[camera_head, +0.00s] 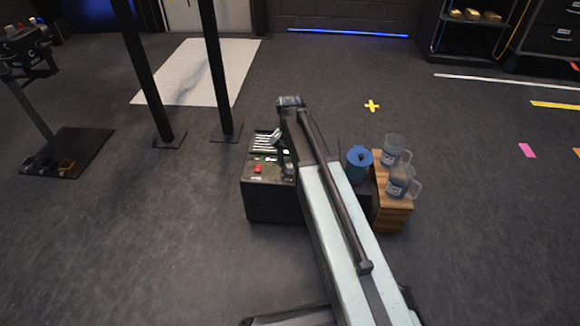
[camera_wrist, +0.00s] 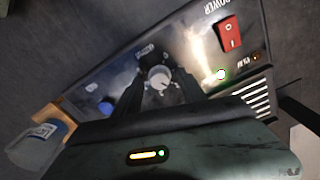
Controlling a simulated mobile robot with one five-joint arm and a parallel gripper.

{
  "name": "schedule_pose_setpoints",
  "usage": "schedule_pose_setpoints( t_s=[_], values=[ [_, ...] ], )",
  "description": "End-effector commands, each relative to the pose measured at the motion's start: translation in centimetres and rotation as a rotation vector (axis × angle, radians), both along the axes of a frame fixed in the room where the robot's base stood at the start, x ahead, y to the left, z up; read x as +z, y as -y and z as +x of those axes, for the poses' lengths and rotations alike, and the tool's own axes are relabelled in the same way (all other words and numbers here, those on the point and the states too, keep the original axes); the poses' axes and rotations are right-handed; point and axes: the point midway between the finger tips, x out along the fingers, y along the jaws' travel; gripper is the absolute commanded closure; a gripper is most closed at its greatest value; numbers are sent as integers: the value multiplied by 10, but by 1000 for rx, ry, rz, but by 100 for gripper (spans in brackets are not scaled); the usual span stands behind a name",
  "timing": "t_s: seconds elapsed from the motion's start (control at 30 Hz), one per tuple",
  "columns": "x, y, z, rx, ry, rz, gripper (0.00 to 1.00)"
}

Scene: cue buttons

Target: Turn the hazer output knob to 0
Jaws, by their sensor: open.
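The hazer (camera_head: 275,205) is a black box on the floor, partly covered by my arm in the head view. In the wrist view its panel (camera_wrist: 120,72) runs diagonally across the picture. The output knob (camera_wrist: 159,77) is a small round grey-white knob with a dark surround. My gripper (camera_wrist: 160,86) is open, with a dark finger on each side of the knob. I cannot tell whether the fingers touch it. The knob's pointer and scale marks are too blurred to read. In the head view my arm hides the knob.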

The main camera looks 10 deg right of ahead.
Motion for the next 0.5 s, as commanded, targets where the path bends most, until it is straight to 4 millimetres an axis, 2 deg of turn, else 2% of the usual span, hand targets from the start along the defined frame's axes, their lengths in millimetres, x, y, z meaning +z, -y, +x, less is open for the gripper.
schedule_pose_setpoints(
  t_s=[0.03,0.2,0.5],
  values=[
    [1,0,0,0,0,0,52],
    [1,0,0,0,0,0,99],
    [1,0,0,19,0,0,100]
  ],
)
